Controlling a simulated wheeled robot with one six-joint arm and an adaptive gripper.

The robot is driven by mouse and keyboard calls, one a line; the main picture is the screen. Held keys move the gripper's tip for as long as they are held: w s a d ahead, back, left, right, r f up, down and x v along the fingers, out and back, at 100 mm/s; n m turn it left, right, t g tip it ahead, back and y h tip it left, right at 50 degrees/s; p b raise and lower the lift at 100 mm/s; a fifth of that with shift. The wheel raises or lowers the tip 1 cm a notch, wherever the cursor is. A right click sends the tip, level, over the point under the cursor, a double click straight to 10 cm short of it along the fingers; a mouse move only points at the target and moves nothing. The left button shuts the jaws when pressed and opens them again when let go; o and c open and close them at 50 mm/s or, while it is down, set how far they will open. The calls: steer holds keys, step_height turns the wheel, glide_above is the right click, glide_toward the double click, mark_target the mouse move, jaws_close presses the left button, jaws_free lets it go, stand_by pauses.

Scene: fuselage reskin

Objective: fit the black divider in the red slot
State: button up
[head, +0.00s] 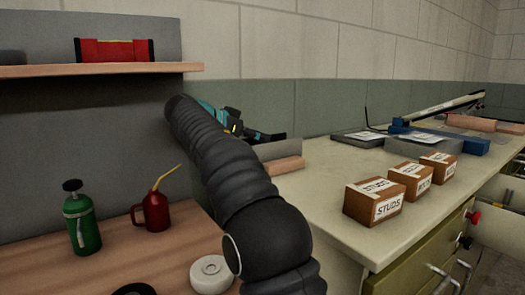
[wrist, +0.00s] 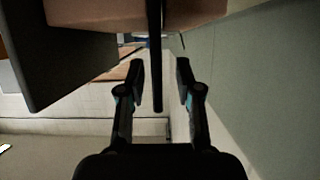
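My gripper (wrist: 161,78) is open in the wrist view, its two fingers apart. A thin black upright plate (wrist: 155,45), seen edge-on, lies between them with a gap on each side; it looks like the black divider. In the head view my gripper (head: 240,126) is partly hidden behind my dark arm, near the back wall above the bench. The divider is not clear there. A red piece with black ends (head: 115,50) sits on the upper left shelf; I cannot tell whether it holds the slot.
A wooden block (head: 285,165) and a grey plate (head: 284,149) are close to my gripper; a grey plate (wrist: 60,55) fills the wrist view's left. Studs boxes (head: 374,201) stand on the pale bench (head: 320,190). A green bottle (head: 82,222) and red oil can (head: 156,211) stand left.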

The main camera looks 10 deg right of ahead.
steer(key=shift+w+d+f, duration=0.2)
steer(key=shift+w+d, duration=0.05)
steer(key=shift+d, duration=0.25)
jaws_close()
